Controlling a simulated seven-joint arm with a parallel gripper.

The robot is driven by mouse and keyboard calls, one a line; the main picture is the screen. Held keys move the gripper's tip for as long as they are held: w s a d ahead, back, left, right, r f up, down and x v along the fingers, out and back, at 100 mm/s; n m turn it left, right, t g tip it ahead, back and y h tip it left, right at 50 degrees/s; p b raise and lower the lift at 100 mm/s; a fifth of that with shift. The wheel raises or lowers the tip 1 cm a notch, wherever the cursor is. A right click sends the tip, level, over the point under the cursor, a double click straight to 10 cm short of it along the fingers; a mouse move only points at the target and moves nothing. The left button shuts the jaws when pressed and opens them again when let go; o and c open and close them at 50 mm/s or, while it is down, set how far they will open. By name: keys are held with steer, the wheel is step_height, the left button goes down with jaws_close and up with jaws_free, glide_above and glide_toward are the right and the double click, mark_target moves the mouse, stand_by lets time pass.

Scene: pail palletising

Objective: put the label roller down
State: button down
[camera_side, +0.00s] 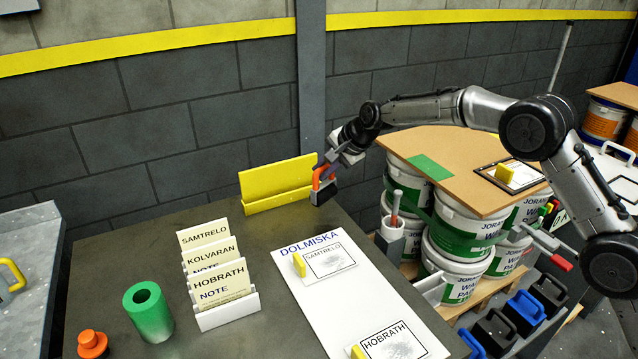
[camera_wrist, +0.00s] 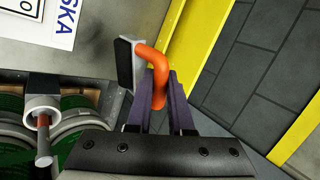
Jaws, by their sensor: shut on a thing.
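The label roller shows in the side view as an orange bent handle (camera_side: 323,174) with a dark head (camera_side: 324,193). My gripper (camera_side: 333,165) is shut on the handle, at the back right corner of the dark table (camera_side: 230,235). In the wrist view the orange handle (camera_wrist: 160,65) rises between the fingers of my gripper (camera_wrist: 160,90), and the black and grey head (camera_wrist: 126,62) points to the left. I cannot tell whether the head touches the table or hangs just above it.
A yellow stand (camera_side: 277,186) is just left of the roller. A white board (camera_side: 325,305) with labelled sheets lies in front. A card rack (camera_side: 229,312), green tube (camera_side: 149,312) and orange knob (camera_side: 92,343) stand further left. Stacked pails (camera_side: 462,245) under a brown sheet (camera_side: 462,165) are at right.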

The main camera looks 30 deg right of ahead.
steer(key=shift+w+a+f, duration=0.1)
steer(key=shift+w+f, duration=0.2)
steer(key=shift+f, duration=0.5)
steer(key=shift+w+f, duration=0.3)
steer(key=shift+f, duration=0.45)
steer(key=shift+w+a+f, duration=0.1)
steer(key=shift+w+f, duration=0.2)
steer(key=shift+f, duration=0.5)
steer(key=shift+f, duration=0.15)
steer(key=c, duration=0.8)
jaws_free()
steer(key=shift+f, duration=0.1)
steer(key=shift+s+d+r, duration=0.1)
steer(key=shift+s+r, duration=0.05)
steer(key=shift+r, duration=0.15)
steer(key=v, duration=1.1)
steer(key=shift+s+r, duration=0.2)
steer(key=shift+s, duration=0.1)
steer(key=shift+r, duration=0.1)
